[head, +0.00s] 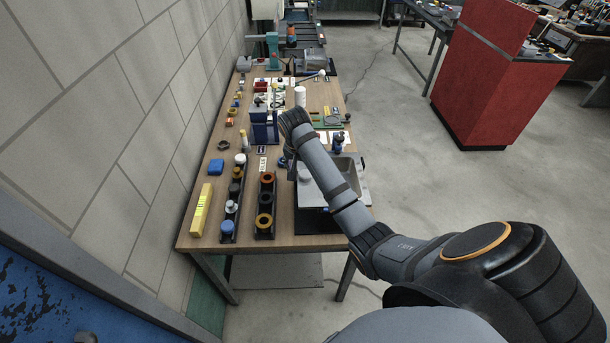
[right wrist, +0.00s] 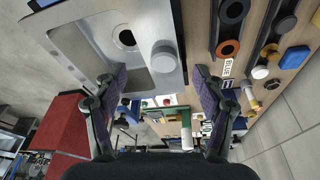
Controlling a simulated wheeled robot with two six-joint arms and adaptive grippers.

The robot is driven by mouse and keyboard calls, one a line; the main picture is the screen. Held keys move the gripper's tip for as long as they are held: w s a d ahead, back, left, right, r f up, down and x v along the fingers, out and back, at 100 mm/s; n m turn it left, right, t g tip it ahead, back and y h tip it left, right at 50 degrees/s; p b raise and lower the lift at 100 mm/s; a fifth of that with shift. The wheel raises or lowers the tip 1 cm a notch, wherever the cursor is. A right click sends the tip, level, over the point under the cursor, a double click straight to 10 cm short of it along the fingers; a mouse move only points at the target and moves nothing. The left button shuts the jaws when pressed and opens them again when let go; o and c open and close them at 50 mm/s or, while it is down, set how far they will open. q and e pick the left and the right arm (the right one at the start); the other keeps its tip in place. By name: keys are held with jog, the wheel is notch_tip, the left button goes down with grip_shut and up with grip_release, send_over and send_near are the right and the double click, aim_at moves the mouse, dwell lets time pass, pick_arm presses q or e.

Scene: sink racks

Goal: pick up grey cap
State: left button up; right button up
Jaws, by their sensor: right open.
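The grey cap (right wrist: 164,57) is a short round cylinder in the steel sink, near the sink's rim, in the right wrist view. In the head view the grey cap (head: 304,175) shows at the left side of the sink, close beside my right arm. My right gripper (right wrist: 160,78) is open and empty, with its two fingers spread wide. In the right wrist view the cap lies between the lines of the fingers, just beyond the tips, and no finger touches it. My left gripper is in neither view.
The steel sink (right wrist: 108,14) has a dark drain hole. Two dark racks (head: 265,213) with colored rings and caps stand left of it on the wooden table (head: 303,241). A yellow box (head: 202,209) and blue block (head: 216,166) lie near the wall. A blue stand (head: 264,131) is behind.

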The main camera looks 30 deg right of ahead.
notch_tip(320, 180, up, 3)
jog(key=w+d+m, duration=0.1)
jog(key=w, duration=0.2)
jog(key=p, duration=0.2)
send_over(305, 173)
jog(key=s+a, duration=0.1)
jog(key=shift+m, duration=0.3)
notch_tip(305, 173, down, 5)
jog(key=shift+f, duration=0.2)
jog(key=p+x, duration=0.2)
jog(key=x, duration=0.1)
jog(key=shift+s+a+f, duration=0.1)
jog(key=shift+f, duration=0.9)
jog(key=shift+r, duration=0.1)
jog(key=c, duration=1.1)
jog(key=shift+c, duration=0.2)
